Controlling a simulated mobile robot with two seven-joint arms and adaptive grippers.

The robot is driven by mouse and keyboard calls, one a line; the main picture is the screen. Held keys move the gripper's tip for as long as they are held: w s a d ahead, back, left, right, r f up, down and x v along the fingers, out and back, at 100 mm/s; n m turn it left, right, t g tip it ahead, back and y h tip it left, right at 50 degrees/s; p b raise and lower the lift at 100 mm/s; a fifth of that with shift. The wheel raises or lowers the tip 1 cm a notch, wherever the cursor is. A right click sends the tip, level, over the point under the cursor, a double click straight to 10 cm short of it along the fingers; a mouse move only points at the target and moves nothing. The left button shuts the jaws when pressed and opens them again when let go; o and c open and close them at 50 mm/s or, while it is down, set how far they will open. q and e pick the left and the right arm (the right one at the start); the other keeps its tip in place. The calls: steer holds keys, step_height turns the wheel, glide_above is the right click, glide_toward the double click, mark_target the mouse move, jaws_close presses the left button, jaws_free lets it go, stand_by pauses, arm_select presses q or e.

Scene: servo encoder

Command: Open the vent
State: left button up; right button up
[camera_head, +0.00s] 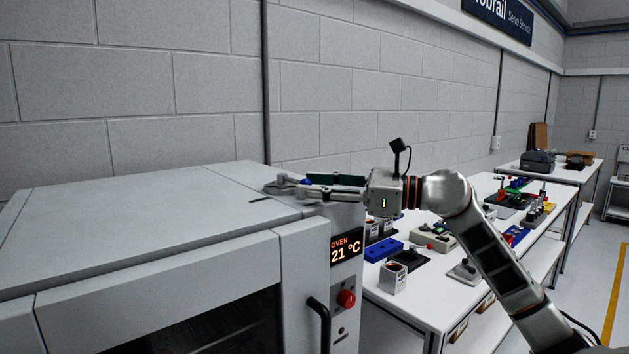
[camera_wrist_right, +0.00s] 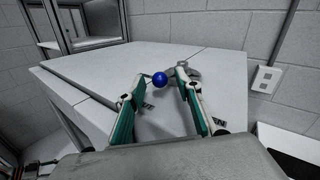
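The oven (camera_head: 120,225) is a large pale grey box, and its flat top fills much of the wrist view (camera_wrist_right: 95,85). A round blue knob (camera_wrist_right: 160,78) stands on the oven top; I take it to be the vent's handle. My right gripper (camera_wrist_right: 154,74) is open, with its fingertips apart on either side of the knob and a gap showing at each side. In the head view my right gripper (camera_head: 283,187) reaches in from the right, low over the oven top, and largely hides the knob. My left gripper is not in view.
The oven front has a display (camera_head: 345,249) reading 21 °C, a red knob (camera_head: 346,299) and a black door handle (camera_head: 319,322). A white workbench (camera_head: 420,311) with several parts stands to the right. A block wall (camera_head: 370,95) rises behind the oven.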

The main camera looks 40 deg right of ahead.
steer(key=shift+w+a, duration=0.15)
steer(key=shift+w, duration=0.05)
jaws_close()
